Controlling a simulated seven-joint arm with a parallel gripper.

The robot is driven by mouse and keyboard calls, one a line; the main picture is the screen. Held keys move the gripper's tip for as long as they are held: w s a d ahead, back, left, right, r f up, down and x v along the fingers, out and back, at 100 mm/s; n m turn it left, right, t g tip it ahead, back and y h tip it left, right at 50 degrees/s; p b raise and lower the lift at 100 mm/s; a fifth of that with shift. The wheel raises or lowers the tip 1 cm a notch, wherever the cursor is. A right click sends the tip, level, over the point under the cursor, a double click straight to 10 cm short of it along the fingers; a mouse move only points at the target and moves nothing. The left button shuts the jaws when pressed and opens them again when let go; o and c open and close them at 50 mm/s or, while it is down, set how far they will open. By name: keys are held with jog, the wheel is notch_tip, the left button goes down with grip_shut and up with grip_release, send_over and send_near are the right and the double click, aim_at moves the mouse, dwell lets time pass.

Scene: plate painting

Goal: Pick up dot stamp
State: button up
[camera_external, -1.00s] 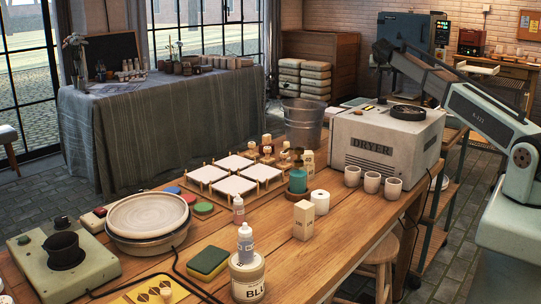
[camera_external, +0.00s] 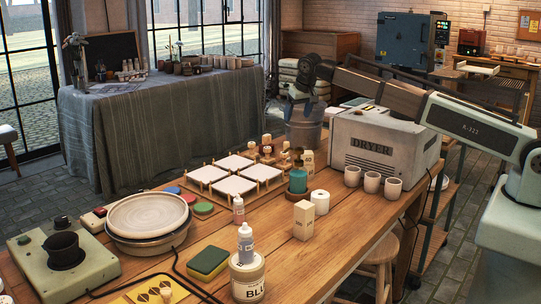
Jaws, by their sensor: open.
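Several small stamps with wooden knobs (camera_external: 267,147) stand in a group on the wooden table, just behind the white tiles. They are too small here to tell which one is the dot stamp. My gripper (camera_external: 301,106) hangs in front of the metal bucket, above and to the right of the stamps. It points down, is open and appears empty. It is apart from the stamps.
White tiles on wooden racks (camera_external: 234,175) lie in front of the stamps. The metal bucket (camera_external: 304,136) and the dryer (camera_external: 385,143) stand to the right. A teal bottle (camera_external: 298,180), white roll (camera_external: 320,202) and small boxes stand near. The front table has some bare wood.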

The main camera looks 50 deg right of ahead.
jog(key=n+y, duration=0.1)
jog(key=n, duration=0.1)
send_over(283, 157)
jog(key=s, duration=0.2)
notch_tip(283, 157, down, 2)
jog(key=shift+g, duration=0.5)
jog(key=x, duration=0.8)
jog(key=shift+d, duration=0.25)
jog(key=shift+s+x, duration=0.15)
jog(key=shift+x, duration=1.35)
jog(key=shift+s+x, duration=0.1)
jog(key=shift+x, duration=1.4)
jog(key=shift+c, duration=0.3)
jog(key=c, duration=1.1)
